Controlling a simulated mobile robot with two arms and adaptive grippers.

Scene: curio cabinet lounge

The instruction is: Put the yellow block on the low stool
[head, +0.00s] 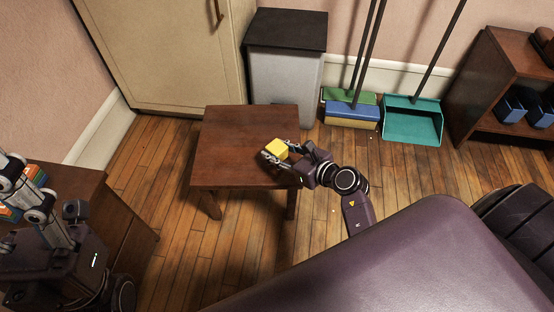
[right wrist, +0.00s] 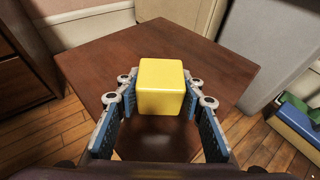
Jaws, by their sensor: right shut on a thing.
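The yellow block (head: 277,149) is between the fingers of my right gripper (head: 275,156), over the front right part of the low stool. In the right wrist view the yellow block (right wrist: 161,86) sits between the two blue-padded fingers of the gripper (right wrist: 160,105), which is shut on it. The low stool (head: 233,134) is dark brown wood with a square top; its bare top also shows in the right wrist view (right wrist: 100,68). I cannot tell whether the block touches the stool top. My left arm shows at the left edge, but its gripper is not in view.
Behind the stool stand a cream cabinet (head: 165,50) and a grey bin with a dark lid (head: 287,75). Brooms (head: 352,112) and a teal dustpan (head: 413,120) stand by the wall. A brown shelf (head: 500,90) is at the right. The rest of the stool top is clear.

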